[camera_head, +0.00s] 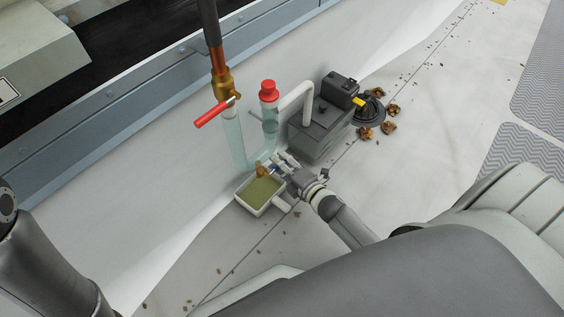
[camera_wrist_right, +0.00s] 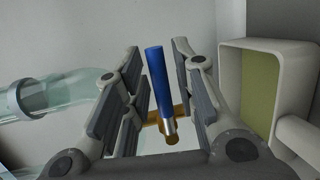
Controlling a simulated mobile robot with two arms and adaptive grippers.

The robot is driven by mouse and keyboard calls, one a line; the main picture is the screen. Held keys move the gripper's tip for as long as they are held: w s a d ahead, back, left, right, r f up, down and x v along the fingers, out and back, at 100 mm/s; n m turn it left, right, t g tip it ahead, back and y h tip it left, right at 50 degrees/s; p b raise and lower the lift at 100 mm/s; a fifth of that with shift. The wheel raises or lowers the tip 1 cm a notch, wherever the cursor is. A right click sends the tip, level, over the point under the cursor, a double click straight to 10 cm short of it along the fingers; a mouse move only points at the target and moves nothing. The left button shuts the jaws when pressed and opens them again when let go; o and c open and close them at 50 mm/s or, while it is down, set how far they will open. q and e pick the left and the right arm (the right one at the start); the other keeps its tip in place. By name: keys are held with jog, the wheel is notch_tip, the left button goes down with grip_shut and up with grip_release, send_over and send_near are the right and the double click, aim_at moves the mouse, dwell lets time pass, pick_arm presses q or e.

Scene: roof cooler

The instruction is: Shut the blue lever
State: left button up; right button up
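The blue lever (camera_wrist_right: 160,82) stands upright in the right wrist view, on a brass fitting (camera_wrist_right: 172,138) at its lower end. My right gripper (camera_wrist_right: 155,85) is open, with one finger on each side of the lever and a gap visible on both sides. In the head view my right gripper (camera_head: 284,163) is beside the brass fitting (camera_head: 262,171) above a small white tray, and it mostly hides the lever. My left arm shows at the left edge of the head view, but its gripper fingers are out of view.
The white tray (camera_head: 243,203) holds greenish liquid. A red-handled valve (camera_head: 212,113) on a copper pipe and a clear tube with a red cap (camera_head: 268,90) stand behind. A dark grey box (camera_head: 318,128) is to the right. Dry leaves (camera_head: 388,127) lie beyond it.

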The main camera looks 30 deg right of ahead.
dwell(0.3)
jog(key=v, duration=1.2)
dwell(0.4)
